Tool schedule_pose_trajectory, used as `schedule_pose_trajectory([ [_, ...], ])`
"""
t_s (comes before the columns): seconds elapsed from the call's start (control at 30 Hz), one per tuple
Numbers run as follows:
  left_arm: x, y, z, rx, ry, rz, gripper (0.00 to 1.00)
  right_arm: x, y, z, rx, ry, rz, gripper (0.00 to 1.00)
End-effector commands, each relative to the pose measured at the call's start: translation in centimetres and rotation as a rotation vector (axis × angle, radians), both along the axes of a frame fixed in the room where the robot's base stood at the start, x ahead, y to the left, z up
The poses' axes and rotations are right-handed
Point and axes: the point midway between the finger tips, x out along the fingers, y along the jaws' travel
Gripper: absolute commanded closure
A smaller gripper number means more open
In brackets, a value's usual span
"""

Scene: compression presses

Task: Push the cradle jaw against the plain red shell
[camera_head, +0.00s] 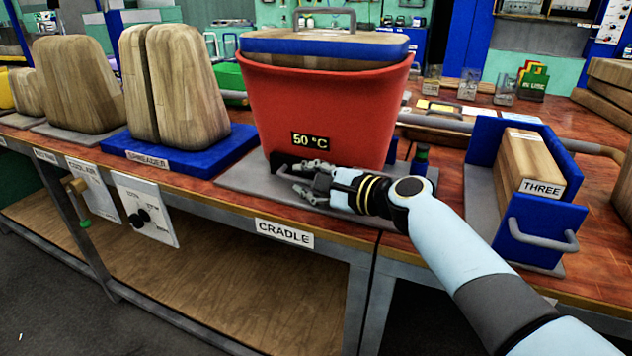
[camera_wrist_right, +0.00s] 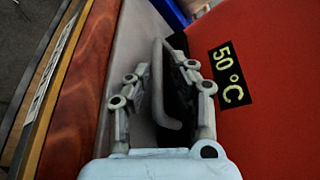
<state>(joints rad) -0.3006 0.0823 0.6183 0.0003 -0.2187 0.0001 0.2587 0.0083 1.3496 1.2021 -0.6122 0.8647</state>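The plain red shell (camera_head: 325,110), marked 50 °C, stands on the grey plate behind the CRADLE label (camera_head: 285,233). Its red wall (camera_wrist_right: 275,115) fills the right side of the right wrist view. A dark piece, seemingly the cradle jaw (camera_head: 282,159), sits low at the shell's front, partly hidden by my gripper. A grey bar handle (camera_wrist_right: 158,85) stands in front of it. My right gripper (camera_head: 301,180) is at this handle, its fingers apart on either side of the bar in the right wrist view (camera_wrist_right: 163,70). Firm contact cannot be told. My left gripper is out of view.
A blue block with a grey handle (camera_head: 325,45) tops the shell. Wooden forms on a blue SPREADER base (camera_head: 180,160) stand left. A blue press marked THREE (camera_head: 545,225) stands right, close to my arm.

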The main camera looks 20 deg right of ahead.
Motion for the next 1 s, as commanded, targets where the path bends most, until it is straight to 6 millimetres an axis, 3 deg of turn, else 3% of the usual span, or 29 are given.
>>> schedule_pose_trajectory([
  [0.6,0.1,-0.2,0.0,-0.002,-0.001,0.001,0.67,-8.9,-6.0,2.3,-0.003,0.000,-0.001,0.79],
  [1.0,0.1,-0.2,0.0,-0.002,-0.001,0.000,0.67,-9.6,-6.4,2.5,-0.001,-0.001,-0.001,0.79],
])
